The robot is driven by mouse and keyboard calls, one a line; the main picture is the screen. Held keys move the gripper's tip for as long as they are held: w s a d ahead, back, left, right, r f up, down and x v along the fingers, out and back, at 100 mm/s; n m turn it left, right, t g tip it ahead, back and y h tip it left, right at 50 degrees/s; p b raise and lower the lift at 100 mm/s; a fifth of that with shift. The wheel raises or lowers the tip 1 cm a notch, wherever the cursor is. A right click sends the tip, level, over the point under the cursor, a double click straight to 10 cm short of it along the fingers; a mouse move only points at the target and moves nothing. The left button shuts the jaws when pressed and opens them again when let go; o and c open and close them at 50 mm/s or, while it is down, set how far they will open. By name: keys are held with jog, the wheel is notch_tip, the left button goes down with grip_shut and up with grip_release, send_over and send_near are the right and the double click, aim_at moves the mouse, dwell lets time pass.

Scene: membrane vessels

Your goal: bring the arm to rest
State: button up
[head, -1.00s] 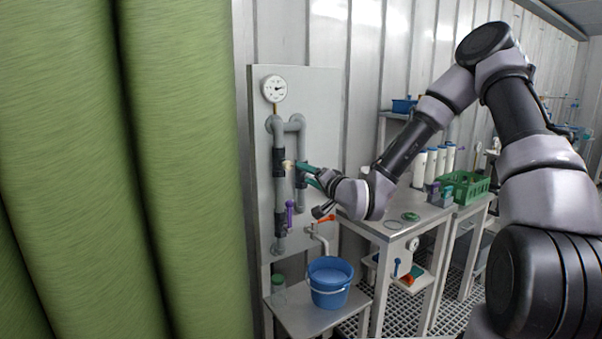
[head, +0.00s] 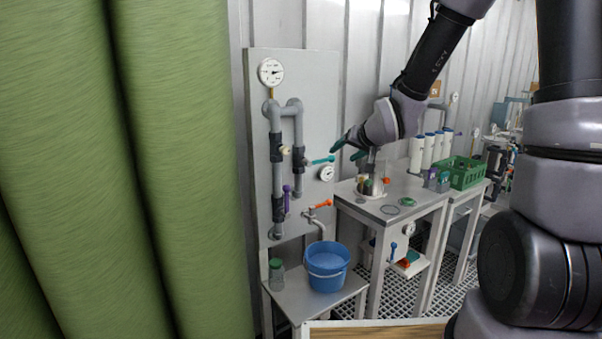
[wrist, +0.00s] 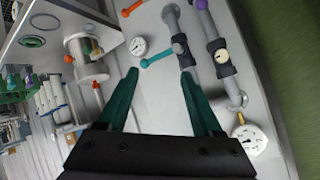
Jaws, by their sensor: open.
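My gripper (head: 347,150) is open and empty, in front of the right edge of the grey pipe panel. In the wrist view its two green fingers (wrist: 160,75) are spread apart. A valve's teal handle (head: 322,160) points right from the pipework. It shows between and beyond the fingertips in the wrist view (wrist: 158,60), with no visible contact. My arm is bent, running up and right from the gripper out of the picture's top.
The panel (head: 320,90) carries grey pipes, gauges, and purple and orange handles. A blue bucket (head: 327,278) and green-lidded jar (head: 276,272) stand on a low shelf. A clear vessel (wrist: 85,55), white cylinders (head: 416,155) and green crate (head: 466,172) stand right. Green columns (head: 180,150) fill the left.

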jog(key=s+d+r+m+g+h, duration=0.2)
jog(key=s+d+r+h, duration=0.1)
jog(key=s+d+r, duration=0.8)
jog(key=s+r, duration=0.2)
jog(key=s, duration=0.5)
jog(key=s+d+r+g+y, duration=0.1)
jog(key=s+r, duration=0.1)
jog(key=s, duration=0.5)
jog(key=shift+s+d+m+g, duration=0.2)
jog(key=shift+s+m+g, duration=0.1)
jog(key=shift+m, duration=0.1)
